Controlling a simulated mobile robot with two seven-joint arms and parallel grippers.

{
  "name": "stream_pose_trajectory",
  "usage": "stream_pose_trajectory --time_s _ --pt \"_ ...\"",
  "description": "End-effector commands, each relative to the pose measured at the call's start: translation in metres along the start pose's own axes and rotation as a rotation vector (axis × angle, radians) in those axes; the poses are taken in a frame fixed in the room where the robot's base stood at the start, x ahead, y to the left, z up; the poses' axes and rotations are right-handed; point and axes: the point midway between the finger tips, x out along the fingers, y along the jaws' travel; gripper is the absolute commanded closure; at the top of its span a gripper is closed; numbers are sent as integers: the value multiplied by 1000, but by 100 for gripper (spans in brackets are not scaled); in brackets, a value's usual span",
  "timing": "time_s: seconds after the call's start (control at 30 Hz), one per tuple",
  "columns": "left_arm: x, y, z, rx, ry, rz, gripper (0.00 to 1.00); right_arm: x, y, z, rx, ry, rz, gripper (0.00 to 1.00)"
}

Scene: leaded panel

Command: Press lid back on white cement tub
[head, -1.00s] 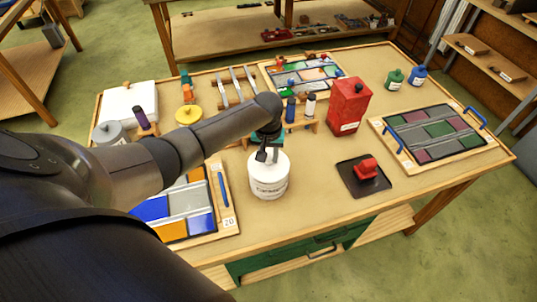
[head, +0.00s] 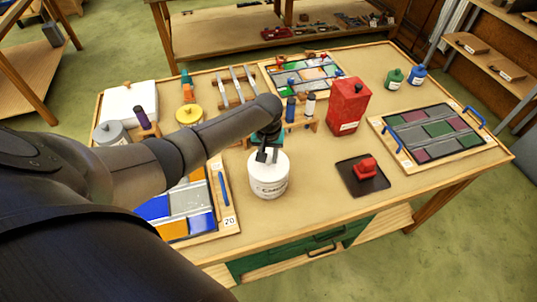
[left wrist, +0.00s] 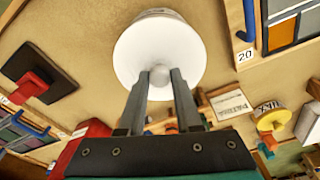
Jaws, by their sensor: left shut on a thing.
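The white cement tub (head: 269,187) stands upright near the front middle of the table. Its white round lid (left wrist: 158,50) covers the top, with a small knob (left wrist: 159,75) in the middle. My left gripper (head: 263,155) points down over the tub. Its two fingers are shut on the lid's knob, as the left wrist view (left wrist: 160,82) shows. The lid hides most of the tub in that view, and I cannot tell whether its rim is fully seated. My right gripper is not in view.
A panel board (head: 228,213) with blue and orange glass lies left of the tub. A black pad (head: 352,181) with a red block lies to the right. A red canister (head: 348,106) and a bottle rack (head: 314,124) stand behind. Bare tabletop lies in front of the tub.

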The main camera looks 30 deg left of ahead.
Motion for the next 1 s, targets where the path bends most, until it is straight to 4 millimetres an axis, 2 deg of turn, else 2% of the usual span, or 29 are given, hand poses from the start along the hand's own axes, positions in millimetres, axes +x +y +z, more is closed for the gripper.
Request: stream_pose_trajectory --time_s 0.37,0.4,0.6,0.7,1.0 --pt "0 0 0 0 0 0 100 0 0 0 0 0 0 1" --pt "0 0 0 0 0 0 64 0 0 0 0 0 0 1" --pt "0 0 0 0 0 0 41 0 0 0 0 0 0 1" --pt "0 0 0 0 0 0 32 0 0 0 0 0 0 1" --pt "0 0 0 0 0 0 32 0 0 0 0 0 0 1"
